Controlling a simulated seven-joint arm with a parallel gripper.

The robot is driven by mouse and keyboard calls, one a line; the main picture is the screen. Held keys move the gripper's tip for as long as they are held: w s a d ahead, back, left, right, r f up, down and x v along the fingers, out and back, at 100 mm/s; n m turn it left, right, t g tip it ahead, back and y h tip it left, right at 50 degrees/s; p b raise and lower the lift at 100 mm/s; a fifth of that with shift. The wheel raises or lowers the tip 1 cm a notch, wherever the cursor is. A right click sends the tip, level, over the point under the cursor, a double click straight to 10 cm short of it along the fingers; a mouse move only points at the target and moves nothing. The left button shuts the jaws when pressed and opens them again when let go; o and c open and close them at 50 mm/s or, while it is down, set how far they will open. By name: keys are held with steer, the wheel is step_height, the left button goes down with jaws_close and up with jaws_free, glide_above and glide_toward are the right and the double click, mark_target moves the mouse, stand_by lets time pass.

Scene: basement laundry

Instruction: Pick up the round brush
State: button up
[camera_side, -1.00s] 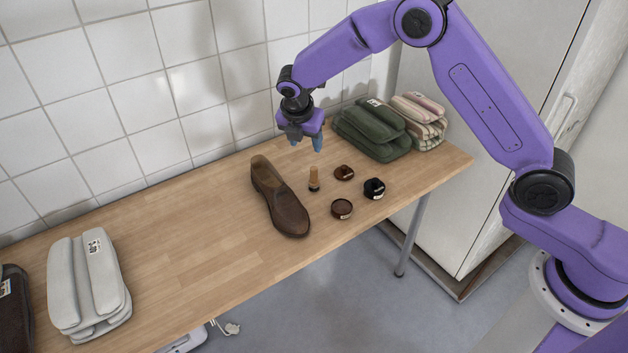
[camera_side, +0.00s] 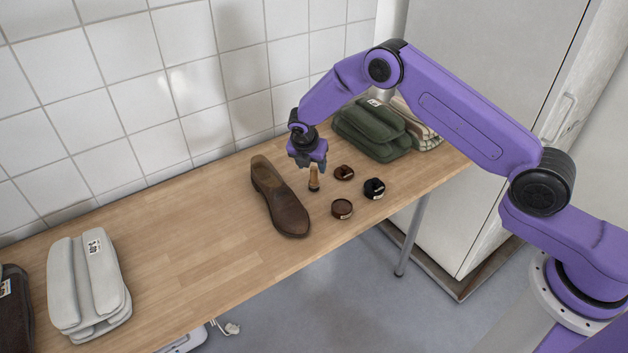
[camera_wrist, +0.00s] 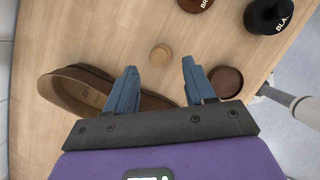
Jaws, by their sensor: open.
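The round brush (camera_side: 314,182) stands upright on the wooden table, with a light wooden handle and a dark lower end. In the wrist view its handle top is a tan round (camera_wrist: 161,54). My gripper (camera_side: 313,165) is open, pointing down just above the brush. In the wrist view the open gripper (camera_wrist: 160,68) has its blue-grey fingers either side of the handle top's line, which appears slightly beyond the tips. Nothing is held. How far the fingertips are above or around the handle is hard to tell.
A brown shoe (camera_side: 281,203) lies close left of the brush. A brown tin (camera_side: 342,209), a brown-labelled container (camera_side: 344,173) and a black one (camera_side: 374,188) stand close right. Folded green cloth (camera_side: 372,133) lies behind. The table (camera_side: 180,235) is clear left of the shoe.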

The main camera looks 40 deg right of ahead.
mark_target(313, 169)
steer(key=shift+x, duration=2.75)
steer(key=shift+d, duration=0.1)
steer(key=shift+c, duration=0.3)
jaws_close()
